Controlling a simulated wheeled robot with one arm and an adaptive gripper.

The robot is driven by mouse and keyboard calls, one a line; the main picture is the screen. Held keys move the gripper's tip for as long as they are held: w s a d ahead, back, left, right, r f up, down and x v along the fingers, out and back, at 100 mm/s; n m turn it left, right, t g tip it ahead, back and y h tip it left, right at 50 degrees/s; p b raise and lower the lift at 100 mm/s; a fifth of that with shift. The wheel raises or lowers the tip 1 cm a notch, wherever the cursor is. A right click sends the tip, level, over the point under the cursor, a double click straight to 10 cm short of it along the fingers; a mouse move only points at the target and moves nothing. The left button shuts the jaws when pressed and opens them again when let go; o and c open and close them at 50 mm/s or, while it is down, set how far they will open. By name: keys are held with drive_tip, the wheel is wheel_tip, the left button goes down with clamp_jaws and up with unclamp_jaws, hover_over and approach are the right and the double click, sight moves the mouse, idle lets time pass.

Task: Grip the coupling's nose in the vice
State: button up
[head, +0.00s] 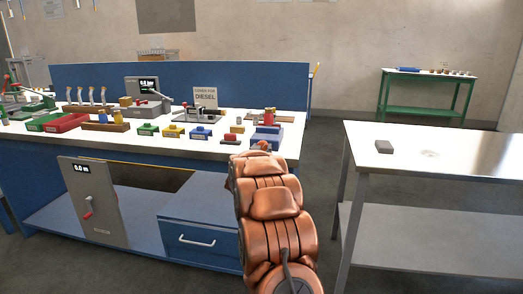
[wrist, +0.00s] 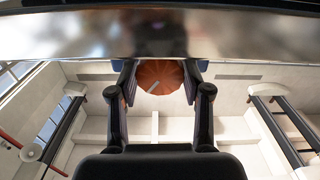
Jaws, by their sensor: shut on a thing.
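My gripper (wrist: 159,70) shows in the wrist view with its two dark fingers on either side of a rounded orange-brown piece (wrist: 155,82), shut on it. A small pale mark shows on the piece; I cannot tell for sure that it is the coupling, and its nose is not visible. A broad shiny grey surface lies across the top of that view, close beyond the fingertips. In the head view my orange padded arm reaches to the bench's right front edge and hides the gripper. I cannot clearly make out the vice.
The white workbench (head: 150,145) carries several coloured blocks, a red tray (head: 68,122), a dark metal fixture (head: 194,115) and a "DIESEL" sign (head: 205,97). A steel side table (head: 450,155) at right holds one grey block (head: 384,146). Dark floor lies between them.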

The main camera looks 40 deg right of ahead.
drive_tip(key=shift+m, duration=0.3)
drive_tip(key=shift+m+b, duration=0.7)
drive_tip(key=shift+m, duration=0.9)
drive_tip(key=o, duration=1.2)
drive_tip(key=shift+c, duration=0.2)
drive_tip(key=shift+s+a, duration=0.1)
drive_tip(key=v, duration=1.1)
drive_tip(key=shift+s+a, duration=0.25)
drive_tip(key=shift+a, duration=0.1)
